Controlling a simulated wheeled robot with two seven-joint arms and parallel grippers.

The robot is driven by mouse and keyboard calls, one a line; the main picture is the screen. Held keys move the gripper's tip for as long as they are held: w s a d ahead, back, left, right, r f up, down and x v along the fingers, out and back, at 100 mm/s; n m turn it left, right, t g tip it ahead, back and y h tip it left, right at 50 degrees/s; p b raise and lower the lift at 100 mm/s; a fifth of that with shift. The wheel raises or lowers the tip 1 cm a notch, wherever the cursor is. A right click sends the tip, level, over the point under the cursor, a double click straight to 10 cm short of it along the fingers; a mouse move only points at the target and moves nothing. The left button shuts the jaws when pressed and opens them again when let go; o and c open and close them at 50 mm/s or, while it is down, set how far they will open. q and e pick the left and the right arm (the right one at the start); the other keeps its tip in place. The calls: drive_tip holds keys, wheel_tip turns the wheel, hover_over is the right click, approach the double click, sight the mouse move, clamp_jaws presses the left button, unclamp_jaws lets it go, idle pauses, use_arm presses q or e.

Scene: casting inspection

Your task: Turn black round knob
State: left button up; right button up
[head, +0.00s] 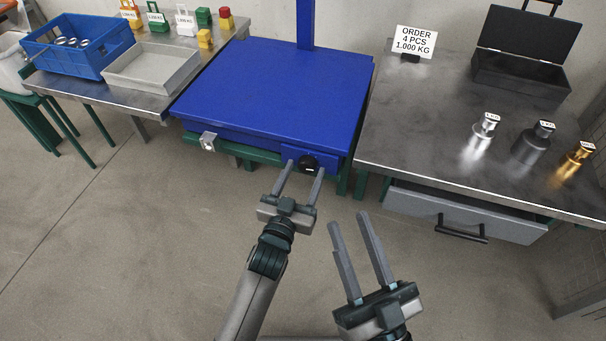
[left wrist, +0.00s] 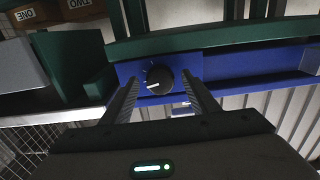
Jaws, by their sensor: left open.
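The black round knob (head: 307,163) sits on the front side of the blue platform, near its right front corner. In the left wrist view the knob (left wrist: 158,80) shows a white pointer mark and sits on a blue plate. My left gripper (head: 305,166) is open, with its fingertips on either side of the knob in the head view. In the left wrist view the fingers (left wrist: 163,85) flank the knob, apart from each other; I cannot tell whether they touch it. My right gripper (head: 346,217) is open and empty, over the floor to the right.
The blue platform (head: 270,85) has a clear top and a silver latch (head: 208,142) at its front left. The right table (head: 410,130) holds three weights, a black case and an order sign. A grey drawer (head: 465,212) with a black handle juts out below it. A blue crate (head: 78,45) stands left.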

use_arm(q)
drive_tip(key=c, duration=1.1)
drive_tip(key=shift+o, duration=0.2)
drive_tip(key=m+p, duration=0.2)
drive_tip(key=shift+r+m+p, duration=0.15)
drive_tip(key=shift+m+p, duration=0.15)
drive_tip(key=shift+m, duration=0.1)
drive_tip(key=m+p, duration=0.2)
drive_tip(key=m, duration=0.1)
drive_tip(key=shift+a+m, duration=0.1)
drive_tip(key=shift+m, duration=1)
use_arm(e)
drive_tip(key=w+d+f+g+h, duration=0.1)
drive_tip(key=d+f+g+h, duration=0.2)
drive_tip(key=f+g, duration=0.7)
drive_tip(key=shift+f+h, duration=0.4)
drive_tip(key=shift+f, duration=3)
